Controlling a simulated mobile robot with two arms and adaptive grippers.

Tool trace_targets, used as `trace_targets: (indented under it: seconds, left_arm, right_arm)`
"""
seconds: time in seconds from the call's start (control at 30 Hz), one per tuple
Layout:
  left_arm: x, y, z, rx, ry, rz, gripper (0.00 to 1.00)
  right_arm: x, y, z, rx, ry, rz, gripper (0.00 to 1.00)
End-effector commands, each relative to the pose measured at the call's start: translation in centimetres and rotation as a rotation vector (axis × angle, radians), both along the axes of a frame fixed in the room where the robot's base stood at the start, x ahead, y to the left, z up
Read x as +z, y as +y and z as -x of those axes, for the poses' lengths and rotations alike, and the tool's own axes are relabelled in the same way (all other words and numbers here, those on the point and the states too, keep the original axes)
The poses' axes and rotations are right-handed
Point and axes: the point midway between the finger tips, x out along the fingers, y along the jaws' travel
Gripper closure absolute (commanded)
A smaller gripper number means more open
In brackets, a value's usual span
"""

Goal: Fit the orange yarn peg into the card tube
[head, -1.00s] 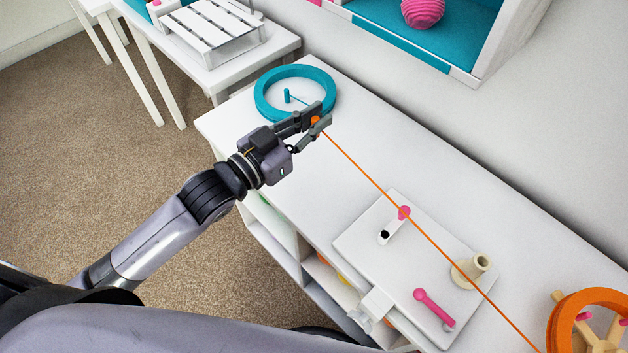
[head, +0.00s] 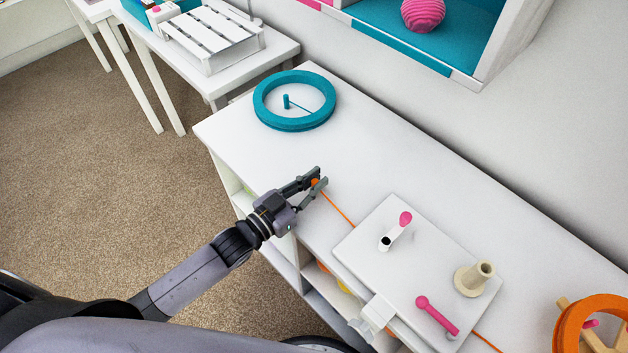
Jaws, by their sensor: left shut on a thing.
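My left gripper (head: 318,183) is shut on the orange yarn peg (head: 315,183), of which a small part shows between the fingers. It is over the white table top, near its front edge, to the left of the white board. An orange yarn (head: 340,210) runs from the peg down to the right, passes out of sight at the board and shows again at its lower right (head: 487,342). The cream card tube (head: 476,278) stands upright on a round foot at the board's right side, its open end up, apart from the gripper. My right gripper is not in view.
The white board (head: 385,265) carries a pink-tipped lever (head: 404,220) and a pink handle (head: 437,314). A teal ring (head: 295,126) with a small teal peg (head: 286,102) lies at the far left. An orange wheel (head: 562,335) stands at the right. The table's back strip is clear.

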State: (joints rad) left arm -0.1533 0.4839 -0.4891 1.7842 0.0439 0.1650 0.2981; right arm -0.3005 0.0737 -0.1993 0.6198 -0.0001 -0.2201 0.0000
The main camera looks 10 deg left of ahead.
Motion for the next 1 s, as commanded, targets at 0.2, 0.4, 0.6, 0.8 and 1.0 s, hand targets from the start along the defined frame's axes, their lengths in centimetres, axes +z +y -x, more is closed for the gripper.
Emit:
trace_targets:
  seconds: [0.2, 0.4, 0.6, 0.8, 1.0]
  left_arm:
    - [-0.05, -0.01, 0.00, -0.001, -0.001, 0.000, 0.99]
    - [-0.60, 0.01, -0.02, 0.000, -0.001, -0.001, 0.99]
    - [-0.52, 0.01, -0.02, 0.000, -0.001, 0.000, 0.77]
    - [-0.51, 0.01, -0.02, 0.000, -0.001, 0.000, 0.68]
    - [-0.50, 0.01, -0.02, 0.000, -0.001, 0.000, 0.68]
  right_arm:
    - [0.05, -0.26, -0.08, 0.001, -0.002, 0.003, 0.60]
    - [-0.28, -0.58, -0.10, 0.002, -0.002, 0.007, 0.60]
    - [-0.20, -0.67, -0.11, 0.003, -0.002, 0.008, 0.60]
    - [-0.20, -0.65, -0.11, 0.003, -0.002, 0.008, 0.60]
    - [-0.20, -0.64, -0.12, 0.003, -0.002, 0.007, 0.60]
